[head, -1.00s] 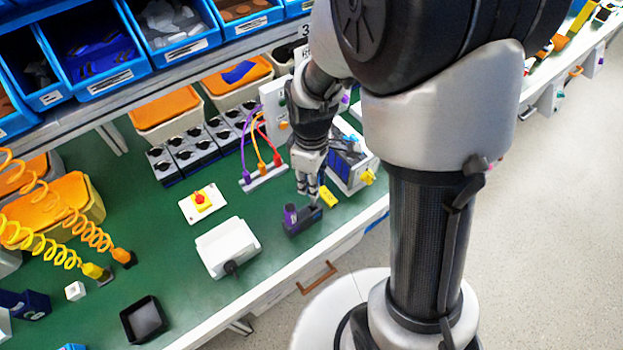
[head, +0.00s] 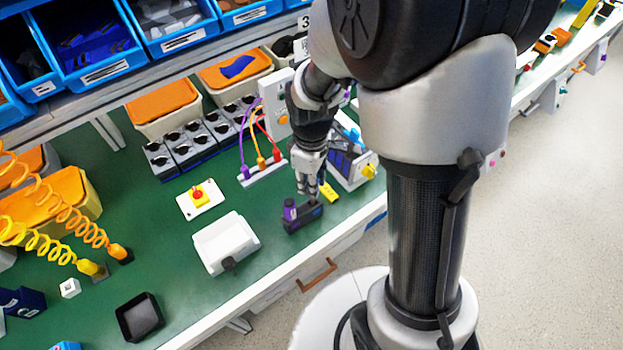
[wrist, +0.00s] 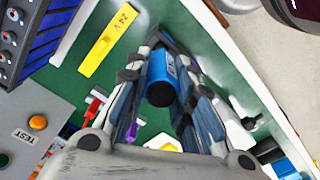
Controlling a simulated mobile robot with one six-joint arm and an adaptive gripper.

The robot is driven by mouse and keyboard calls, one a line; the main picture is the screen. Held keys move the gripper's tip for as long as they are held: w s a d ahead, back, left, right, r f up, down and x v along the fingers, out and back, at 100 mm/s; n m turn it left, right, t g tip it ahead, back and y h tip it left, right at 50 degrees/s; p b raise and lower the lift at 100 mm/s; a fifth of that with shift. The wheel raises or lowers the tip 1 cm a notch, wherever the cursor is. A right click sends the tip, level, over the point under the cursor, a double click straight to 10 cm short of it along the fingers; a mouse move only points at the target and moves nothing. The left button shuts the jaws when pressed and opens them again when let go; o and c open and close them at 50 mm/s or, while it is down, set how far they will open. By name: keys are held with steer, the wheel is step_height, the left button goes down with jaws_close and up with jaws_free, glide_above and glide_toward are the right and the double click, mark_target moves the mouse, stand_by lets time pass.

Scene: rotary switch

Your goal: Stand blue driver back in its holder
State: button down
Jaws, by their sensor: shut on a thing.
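My gripper (head: 310,197) is shut on the blue driver (wrist: 161,78), whose rounded blue handle with a dark end shows between the fingers in the wrist view. In the head view my gripper points down at the right part of a dark grey holder block (head: 304,218) near the bench's front edge. A purple-topped driver (head: 290,209) stands in the left part of the holder. The blue driver's lower end is hidden, so I cannot tell whether it is inside the holder.
A yellow label (head: 328,193) lies just right of the holder. A boxy device (head: 352,166) stands behind it. A white tray (head: 225,243) lies to the left. A lead strip (head: 263,172) with coloured cables stands behind. Green bench shows between the tray and the holder.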

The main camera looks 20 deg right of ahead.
steer(key=shift+f+b, duration=1.55)
steer(key=shift+f, duration=0.65)
steer(key=c, duration=1.3)
jaws_free()
step_height(320, 180, up, 12)
steer(key=shift+r, duration=0.1)
steer(key=s+r+m+t, duration=0.2)
steer(key=s+r+m, duration=0.2)
steer(key=s, duration=0.3)
steer(key=s+r+m+t, duration=0.2)
steer(key=s+r+m, duration=0.3)
steer(key=s, duration=0.3)
steer(key=shift+s+d+r+m+t, duration=0.2)
steer(key=shift+r+m+t, duration=0.1)
